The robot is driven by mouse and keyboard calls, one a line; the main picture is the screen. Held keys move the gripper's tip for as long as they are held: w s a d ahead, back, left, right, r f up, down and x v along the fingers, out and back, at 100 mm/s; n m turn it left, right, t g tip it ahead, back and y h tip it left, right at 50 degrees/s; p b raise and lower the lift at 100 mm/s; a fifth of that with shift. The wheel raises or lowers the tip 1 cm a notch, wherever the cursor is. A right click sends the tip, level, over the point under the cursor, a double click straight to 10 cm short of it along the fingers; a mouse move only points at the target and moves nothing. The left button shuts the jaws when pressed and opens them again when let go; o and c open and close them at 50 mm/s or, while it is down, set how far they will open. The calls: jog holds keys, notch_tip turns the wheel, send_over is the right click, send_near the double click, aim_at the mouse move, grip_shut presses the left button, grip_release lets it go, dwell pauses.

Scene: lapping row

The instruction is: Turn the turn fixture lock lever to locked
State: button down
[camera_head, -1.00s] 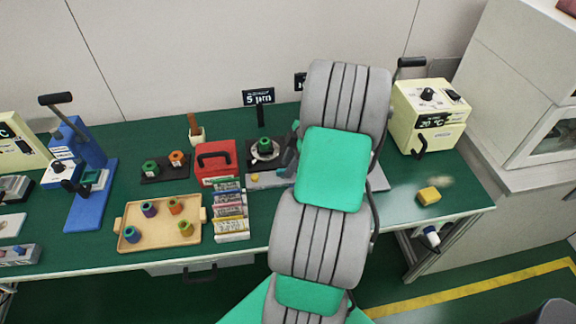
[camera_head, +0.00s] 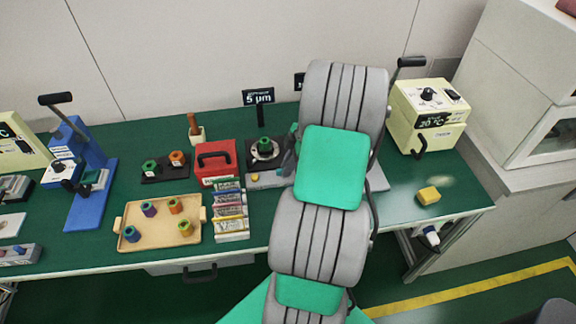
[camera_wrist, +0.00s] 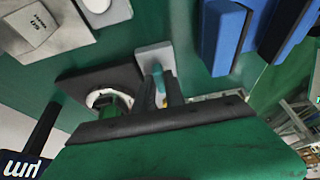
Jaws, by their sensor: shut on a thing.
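The turn fixture (camera_head: 265,160) stands at the back middle of the bench. It has a black plate, a light ring and a green-topped round part. A grey base strip with a yellow button (camera_head: 254,179) lies in front of it. My gripper (camera_head: 288,158) is just right of the ring, partly hidden by my arm. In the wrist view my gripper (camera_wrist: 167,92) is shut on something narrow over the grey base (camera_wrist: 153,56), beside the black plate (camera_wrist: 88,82). I take it to be the lock lever, mostly hidden by the fingers. The lever's angle cannot be read.
A red box (camera_head: 214,172) and a rack of coloured packs (camera_head: 231,215) stand left of the fixture. A wooden tray (camera_head: 160,240) holds several coloured parts. A "5 µm" sign (camera_head: 258,97) stands behind.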

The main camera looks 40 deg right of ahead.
jog(key=shift+s+d, duration=0.1)
jog(key=shift+m, duration=0.4)
jog(key=m, duration=0.1)
jog(key=m+t+h+b, duration=0.1)
jog(key=m, duration=0.1)
jog(key=shift+s+a+f+m, duration=0.1)
jog(key=shift+s+a+m, duration=0.05)
jog(key=shift+a+m, duration=0.15)
jog(key=m, duration=0.1)
jog(key=m+h, duration=0.1)
jog(key=m, duration=0.1)
jog(key=m+b, duration=0.1)
jog(key=shift+s+a+m+t+h, duration=0.1)
jog(key=shift+a+m+t+h, duration=0.2)
jog(key=shift+t+h, duration=0.1)
jog(key=m+h, duration=0.1)
jog(key=m, duration=0.3)
jog(key=shift+a+m+h+b, duration=0.2)
jog(key=shift+m+h+b, duration=0.1)
jog(key=shift+h, duration=0.1)
jog(key=shift+a+m+g+h, duration=0.1)
jog(key=shift+m+g+h, duration=0.45)
jog(key=shift+m, duration=1.65)
jog(key=shift+h, duration=0.25)
jog(key=c, duration=1.4)
grip_release()
